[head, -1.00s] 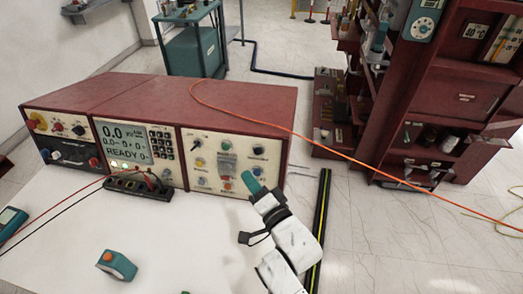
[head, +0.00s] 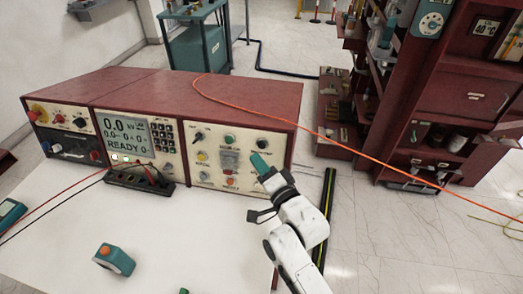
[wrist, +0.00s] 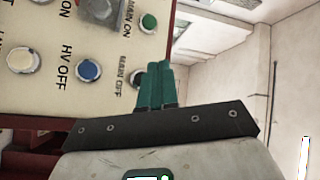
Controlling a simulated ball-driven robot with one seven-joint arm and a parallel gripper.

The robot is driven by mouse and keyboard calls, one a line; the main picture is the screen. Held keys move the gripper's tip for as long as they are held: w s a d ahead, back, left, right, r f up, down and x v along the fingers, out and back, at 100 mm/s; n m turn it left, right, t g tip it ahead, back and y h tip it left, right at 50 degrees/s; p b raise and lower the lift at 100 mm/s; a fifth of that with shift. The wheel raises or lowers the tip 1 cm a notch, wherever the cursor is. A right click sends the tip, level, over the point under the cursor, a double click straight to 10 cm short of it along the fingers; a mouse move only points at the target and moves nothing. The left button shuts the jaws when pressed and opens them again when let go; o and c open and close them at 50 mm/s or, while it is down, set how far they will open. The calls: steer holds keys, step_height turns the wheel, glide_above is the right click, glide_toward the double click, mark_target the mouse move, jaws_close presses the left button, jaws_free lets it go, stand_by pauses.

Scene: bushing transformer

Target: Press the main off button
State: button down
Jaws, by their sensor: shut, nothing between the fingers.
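The main off button (wrist: 137,77) shows in the wrist view next to its "MAIN OFF" label, low on a cream panel. My fingers partly hide it, so its colour is unclear. My gripper (wrist: 155,68) has its two teal fingers shut together and empty. The fingertips overlap the button's right side in the picture; I cannot tell whether they touch it. In the head view my gripper (head: 258,160) is in front of the right part of the red console (head: 240,96), just below a black knob (head: 257,144).
In the wrist view a green main on button (wrist: 148,22), a blue HV off button (wrist: 88,70) and a white button (wrist: 22,60) are close by. An orange cable (head: 300,127) crosses over the console. An orange-topped teal device (head: 114,260) rests on the white tabletop (head: 190,240).

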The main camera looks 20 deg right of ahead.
mark_target(262, 145)
steer(key=shift+w+d+f+b, duration=0.15)
steer(key=shift+w+d+b, duration=0.3)
steer(key=shift+b, duration=0.45)
steer(key=shift+w+d+f+b, duration=0.2)
steer(key=shift+w+b, duration=0.4)
steer(key=shift+b, duration=0.35)
steer(key=shift+w+d+f+b, duration=0.15)
steer(key=shift+w+d+b, duration=0.3)
steer(key=shift+b, duration=0.45)
steer(key=shift+w+a, duration=0.1)
steer(key=shift+w, duration=0.1)
steer(key=shift+w+d+b, duration=0.25)
steer(key=shift+b, duration=0.1)
